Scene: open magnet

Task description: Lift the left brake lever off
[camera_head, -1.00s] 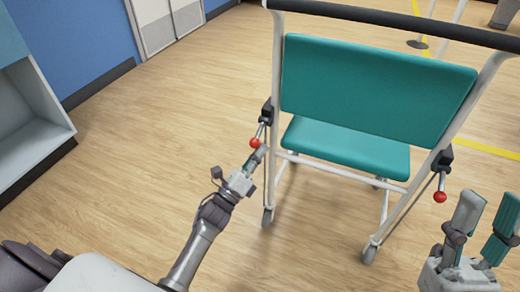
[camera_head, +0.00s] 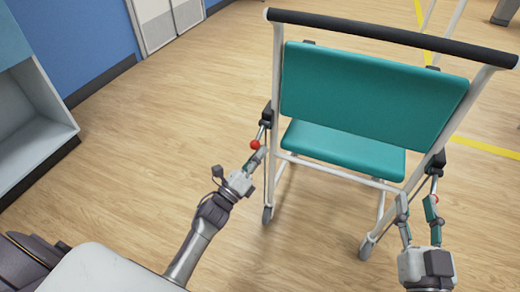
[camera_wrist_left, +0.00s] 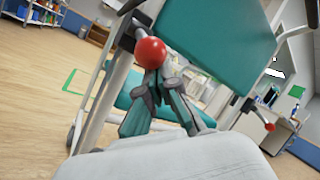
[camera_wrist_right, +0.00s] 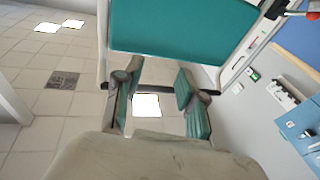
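The left brake lever has a red ball knob (camera_head: 254,145) and hangs on the left side of the wheelchair frame. The knob also shows large and close in the left wrist view (camera_wrist_left: 150,52). My left gripper (camera_head: 258,157) is at the lever, just below the knob. In the left wrist view its fingers (camera_wrist_left: 162,80) converge behind the knob and appear shut on the lever; the contact itself is partly hidden by the knob. My right gripper (camera_head: 417,200) is open and empty beside the right brake lever, with its fingers apart in the right wrist view (camera_wrist_right: 156,85).
The wheelchair has a teal backrest (camera_head: 370,88), a teal seat (camera_head: 345,148) and a black push bar (camera_head: 390,35). The right lever's red knob (camera_head: 436,199) is partly hidden by my right finger. A grey shelf (camera_head: 35,115) stands left; the floor between is clear.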

